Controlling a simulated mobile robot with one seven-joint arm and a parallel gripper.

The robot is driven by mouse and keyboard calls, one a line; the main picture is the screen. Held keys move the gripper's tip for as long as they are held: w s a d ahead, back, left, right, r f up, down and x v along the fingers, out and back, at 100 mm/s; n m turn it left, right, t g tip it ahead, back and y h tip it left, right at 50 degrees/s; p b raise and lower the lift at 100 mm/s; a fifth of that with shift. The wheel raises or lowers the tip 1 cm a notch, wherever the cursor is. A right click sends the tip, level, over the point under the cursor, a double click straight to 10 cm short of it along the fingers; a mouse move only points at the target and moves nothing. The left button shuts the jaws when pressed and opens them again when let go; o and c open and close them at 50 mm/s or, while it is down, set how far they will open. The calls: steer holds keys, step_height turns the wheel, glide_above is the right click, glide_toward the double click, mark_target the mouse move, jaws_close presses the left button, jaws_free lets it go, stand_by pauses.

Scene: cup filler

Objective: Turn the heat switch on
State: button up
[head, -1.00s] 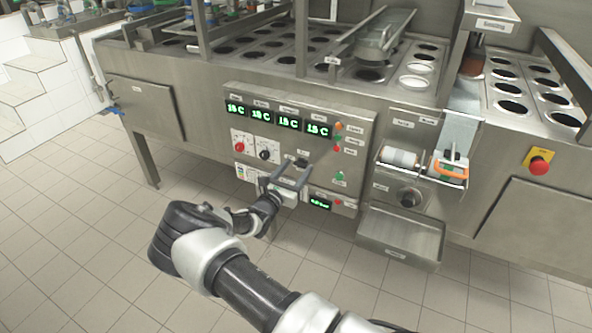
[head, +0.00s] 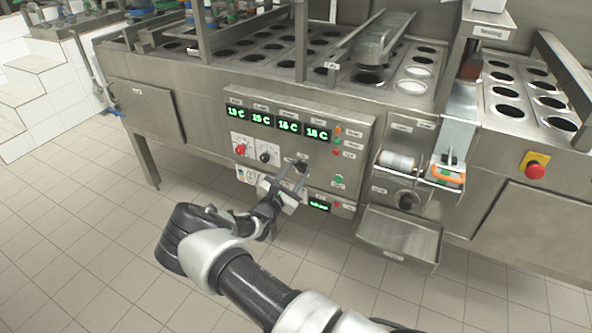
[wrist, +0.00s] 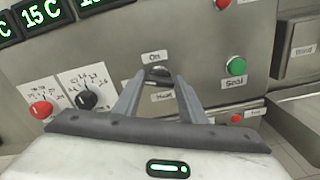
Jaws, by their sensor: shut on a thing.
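The heat switch (wrist: 158,75) is a dark knob on the control panel, with an "On" label above it and a "Heat" label below. It also shows in the head view (head: 301,165), partly behind the fingers. My gripper (wrist: 158,80) has one finger on each side of the switch and is shut on it. In the head view my gripper (head: 292,172) reaches the lower middle of the panel from below. The exact finger contact and the knob's angle are hard to make out.
Left of the switch are a red knob (wrist: 41,110) and a black knob (wrist: 87,100) with dials. A green "Seal" button (wrist: 236,66) is to the right. Temperature displays (head: 262,120) sit above. A metal tray (head: 400,238) juts out at the right.

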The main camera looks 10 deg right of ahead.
steer(key=m+p, duration=0.1)
steer(key=m, duration=0.2)
steer(key=shift+m, duration=0.4)
steer(key=m+p, duration=0.1)
steer(key=m, duration=0.2)
steer(key=shift+p, duration=0.4)
steer(key=m+p, duration=0.1)
steer(key=m, duration=0.2)
steer(key=m+p, duration=0.1)
steer(key=m, duration=0.2)
steer(key=shift+s+f, duration=0.1)
steer(key=shift+f, duration=0.1)
steer(key=shift+m, duration=0.5)
steer(key=o, duration=1.1)
steer(key=shift+c, duration=0.2)
steer(key=p+v, duration=0.2)
steer(key=v, duration=1.5)
steer(key=shift+s+p, duration=0.15)
steer(key=shift+p, duration=0.2)
